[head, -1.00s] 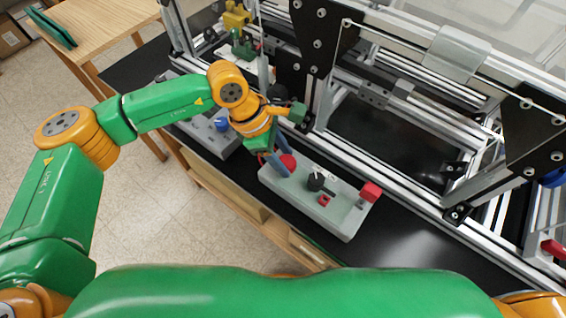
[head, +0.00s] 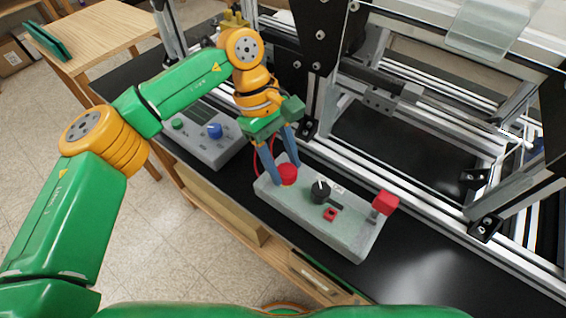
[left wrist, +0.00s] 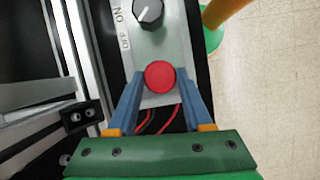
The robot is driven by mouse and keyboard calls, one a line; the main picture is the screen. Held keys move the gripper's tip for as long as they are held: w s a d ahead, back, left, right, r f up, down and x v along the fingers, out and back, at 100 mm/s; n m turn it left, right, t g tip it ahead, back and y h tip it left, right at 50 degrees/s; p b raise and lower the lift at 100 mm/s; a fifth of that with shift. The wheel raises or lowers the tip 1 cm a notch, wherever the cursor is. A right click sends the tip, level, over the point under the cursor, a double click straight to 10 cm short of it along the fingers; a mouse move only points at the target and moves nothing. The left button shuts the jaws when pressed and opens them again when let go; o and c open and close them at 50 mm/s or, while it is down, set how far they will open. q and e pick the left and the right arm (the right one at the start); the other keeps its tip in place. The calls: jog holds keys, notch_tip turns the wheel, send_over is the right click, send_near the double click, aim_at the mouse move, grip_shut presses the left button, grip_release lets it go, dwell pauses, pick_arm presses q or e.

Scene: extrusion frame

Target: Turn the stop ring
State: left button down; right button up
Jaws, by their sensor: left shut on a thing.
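The stop ring is a round red knob (head: 287,174) at the left end of a grey control box (head: 340,238). In the left wrist view the red knob (left wrist: 160,77) sits at the centre, between the fingertips. My left gripper (head: 286,172) reaches down from above, one blue finger on each side of the knob. In the left wrist view both tips of this gripper (left wrist: 161,80) touch the knob's sides, so it is shut on it. The knob's underside is hidden. My right gripper is not in view.
A black dial (head: 320,192), a small red square part (head: 331,214) and a red block (head: 385,203) are on the same box. A grey box with a blue knob (head: 215,131) stands to the left. Aluminium frame rails (head: 400,205) run close behind.

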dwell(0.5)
pick_arm(q)
jog(key=shift+c, duration=1.5)
grip_release()
jog(key=v, duration=0.7)
jog(key=shift+b, duration=0.35)
